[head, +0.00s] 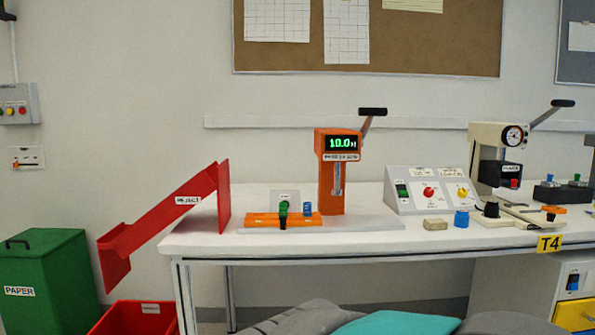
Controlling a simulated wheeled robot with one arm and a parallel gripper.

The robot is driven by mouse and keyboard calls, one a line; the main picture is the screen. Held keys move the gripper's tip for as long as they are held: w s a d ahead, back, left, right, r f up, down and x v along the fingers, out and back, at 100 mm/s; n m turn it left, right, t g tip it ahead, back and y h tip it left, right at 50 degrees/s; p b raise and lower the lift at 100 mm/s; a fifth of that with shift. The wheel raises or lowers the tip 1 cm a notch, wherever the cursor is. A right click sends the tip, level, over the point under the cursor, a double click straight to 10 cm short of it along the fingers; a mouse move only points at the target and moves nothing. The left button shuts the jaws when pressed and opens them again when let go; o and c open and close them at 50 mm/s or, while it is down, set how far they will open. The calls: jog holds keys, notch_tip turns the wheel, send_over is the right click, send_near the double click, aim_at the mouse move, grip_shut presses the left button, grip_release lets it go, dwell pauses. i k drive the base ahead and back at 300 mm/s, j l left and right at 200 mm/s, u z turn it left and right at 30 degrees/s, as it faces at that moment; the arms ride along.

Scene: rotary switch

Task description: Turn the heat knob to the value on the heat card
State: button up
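A sloped grey control panel (408,207) stands on the white workbench, right of centre. It carries a red knob (429,191) in the middle, a yellow knob (463,193) on the right and a green switch (402,190) on the left. Small white labels or cards (422,172) sit along its top; their writing is too small to read, so I cannot tell which knob is the heat knob or what value the heat card gives. The knobs' settings are also unreadable. My gripper is not in view; nothing touches the panel.
On the workbench (345,240), an orange press (331,185) with a lit display stands left of the panel, and a cream press (482,150) right. A beige block (435,224) and blue cylinder (461,218) lie in front. A red reject chute (165,215) is at the left.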

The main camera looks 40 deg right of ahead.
aim_at(429, 192)
jog(key=z, duration=1.9)
